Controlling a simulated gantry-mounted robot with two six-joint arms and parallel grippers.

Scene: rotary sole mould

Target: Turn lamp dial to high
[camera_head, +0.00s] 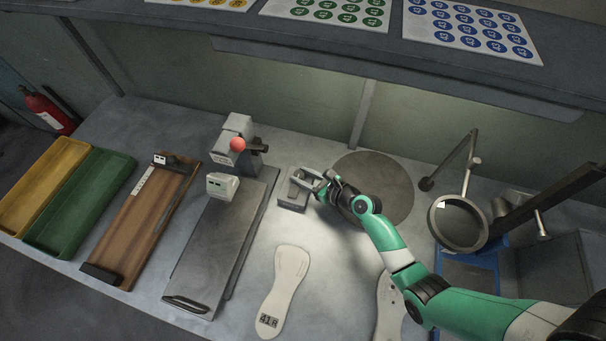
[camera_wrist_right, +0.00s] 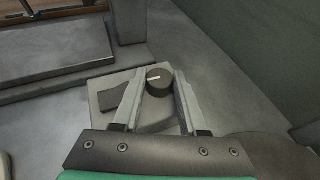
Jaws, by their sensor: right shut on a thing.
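The lamp dial (camera_wrist_right: 159,82) is a small dark round knob with a pale pointer line on top. It sits on a grey box (camera_head: 292,197) on the bench, which also shows in the right wrist view (camera_wrist_right: 107,82). In the right wrist view the pointer line runs roughly left to right. My right gripper (camera_wrist_right: 158,84) is shut on the dial, with one finger on each side of it. In the head view the right gripper (camera_head: 312,181) comes in from the right over the box and hides the dial. My left gripper is not in view.
A dark round mat (camera_head: 385,180) lies behind my right arm. A grey machine with a red ball knob (camera_head: 238,144) stands left of the box. A round magnifier (camera_head: 460,222) stands at right. Green (camera_head: 92,193) and yellow (camera_head: 40,180) trays lie far left.

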